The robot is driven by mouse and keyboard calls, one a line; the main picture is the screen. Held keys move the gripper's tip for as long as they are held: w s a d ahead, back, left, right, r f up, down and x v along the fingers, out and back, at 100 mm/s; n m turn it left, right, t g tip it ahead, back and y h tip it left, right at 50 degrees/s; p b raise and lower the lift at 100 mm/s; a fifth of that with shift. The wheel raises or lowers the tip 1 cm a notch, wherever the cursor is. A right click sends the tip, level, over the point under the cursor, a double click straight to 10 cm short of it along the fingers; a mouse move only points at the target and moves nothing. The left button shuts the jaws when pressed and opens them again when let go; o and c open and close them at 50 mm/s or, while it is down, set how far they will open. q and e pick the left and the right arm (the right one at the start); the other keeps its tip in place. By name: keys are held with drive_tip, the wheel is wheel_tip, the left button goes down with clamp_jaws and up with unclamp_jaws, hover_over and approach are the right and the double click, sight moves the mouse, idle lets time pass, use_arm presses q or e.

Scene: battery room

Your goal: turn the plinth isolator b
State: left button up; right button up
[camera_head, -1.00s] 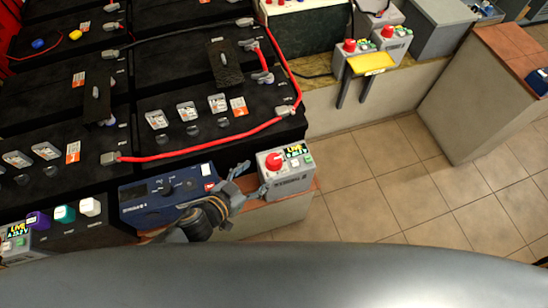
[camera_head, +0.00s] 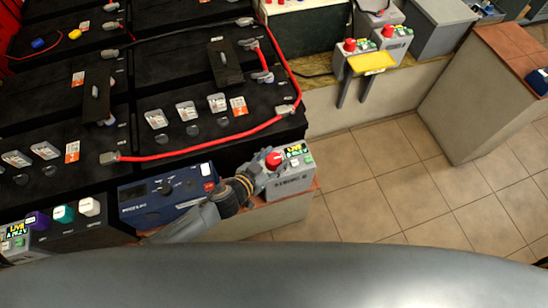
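A light grey isolator box (camera_head: 291,181) with a red round knob (camera_head: 274,158), a small lit display and a few small buttons stands on the brick-topped plinth right of the batteries. No letter on it is legible. My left gripper (camera_head: 265,165) is at this box, its fingers at the left side of the red knob and partly covering it. Whether the fingers grip the knob or only touch it, I cannot tell. Two more grey boxes with red knobs, one of them here (camera_head: 358,61), stand on the back ledge. My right gripper is not in view.
A blue device (camera_head: 165,194) lies left of the box, beside my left arm. Black batteries (camera_head: 190,90) with red cables fill the left. A yellow plate (camera_head: 372,62) sticks out from the back ledge. The tiled floor (camera_head: 400,180) is clear on the right.

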use_arm(q)
drive_tip(key=c, duration=0.7)
drive_tip(key=shift+o, duration=0.2)
drive_tip(key=shift+h, duration=0.3)
